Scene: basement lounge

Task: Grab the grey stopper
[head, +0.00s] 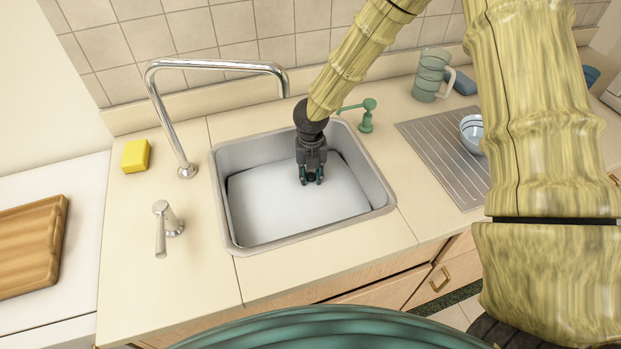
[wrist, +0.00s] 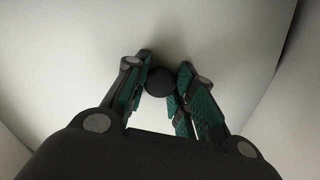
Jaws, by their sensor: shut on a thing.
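The grey stopper (wrist: 159,82) shows in the wrist view as a small dark round piece between my fingertips. My gripper (wrist: 165,82) is shut on it, with a finger on each side. In the head view my gripper (head: 311,178) points down inside the sink (head: 225,195), over the back middle of its pale floor. The stopper is hidden or too small to make out there. I cannot tell whether it touches the sink floor.
A tall chrome tap (head: 165,115) and its lever (head: 166,230) stand left of the sink. A yellow sponge (head: 135,156) lies at the back left. A green soap pump (head: 366,118) stands behind the sink. A drainboard (head: 440,150) with a bowl (head: 473,133) is at the right.

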